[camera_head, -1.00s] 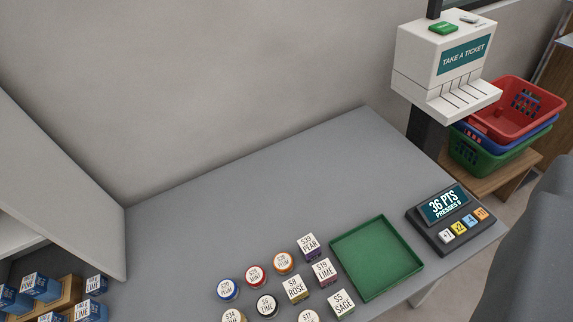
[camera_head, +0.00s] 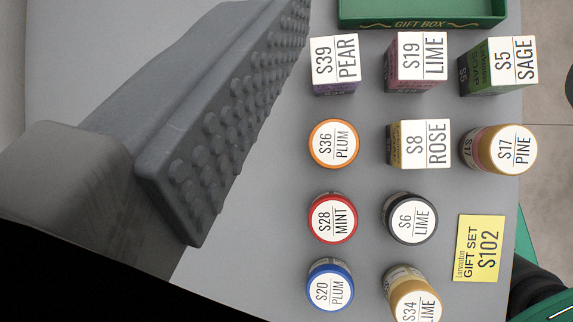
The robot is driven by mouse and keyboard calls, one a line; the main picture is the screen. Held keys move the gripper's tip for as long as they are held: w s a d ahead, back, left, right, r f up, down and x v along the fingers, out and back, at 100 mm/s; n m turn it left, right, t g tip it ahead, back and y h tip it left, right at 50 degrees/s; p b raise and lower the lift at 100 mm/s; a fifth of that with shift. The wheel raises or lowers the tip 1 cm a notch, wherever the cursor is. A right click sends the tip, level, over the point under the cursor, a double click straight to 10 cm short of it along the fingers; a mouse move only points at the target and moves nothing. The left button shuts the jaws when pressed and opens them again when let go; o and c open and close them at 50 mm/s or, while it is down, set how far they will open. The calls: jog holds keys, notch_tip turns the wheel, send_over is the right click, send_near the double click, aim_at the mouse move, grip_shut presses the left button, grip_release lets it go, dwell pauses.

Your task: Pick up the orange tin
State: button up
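The orange tin (camera_head: 333,145) is round with an orange rim and a white lid marked S36 PLUM. It stands on the grey counter in the left column of goods, between the S39 PEAR box and the red tin. My gripper (camera_head: 225,125) shows as one dark finger with a studded pad, left of the orange tin and apart from it. The pad face is bare and nothing touches it. The other finger is not clearly in view.
The purple S39 PEAR box (camera_head: 334,65) stands above the tin, the red S28 MINT tin (camera_head: 332,218) below, and the S8 ROSE box (camera_head: 419,144) to its right. More tins and boxes stand close by. A green gift box tray (camera_head: 422,21) lies at the top; a yellow price card (camera_head: 480,248) is at right.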

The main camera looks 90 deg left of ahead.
jog(key=s+a+f+m+t+h+b, duration=0.1)
jog(key=s+a+f+m+h+b, duration=0.15)
jog(key=s+a+f, duration=0.9)
send_near(333, 152)
jog(key=x, duration=0.4)
jog(key=shift+w+a+f+h+b, duration=0.1)
jog(key=shift+w+a+h+b, duration=0.05)
jog(key=shift+a+h+b, duration=0.15)
jog(key=shift+b+x, duration=0.85)
jog(key=shift+x, duration=1.7)
jog(key=shift+d, duration=0.2)
jog(key=c, duration=1.1)
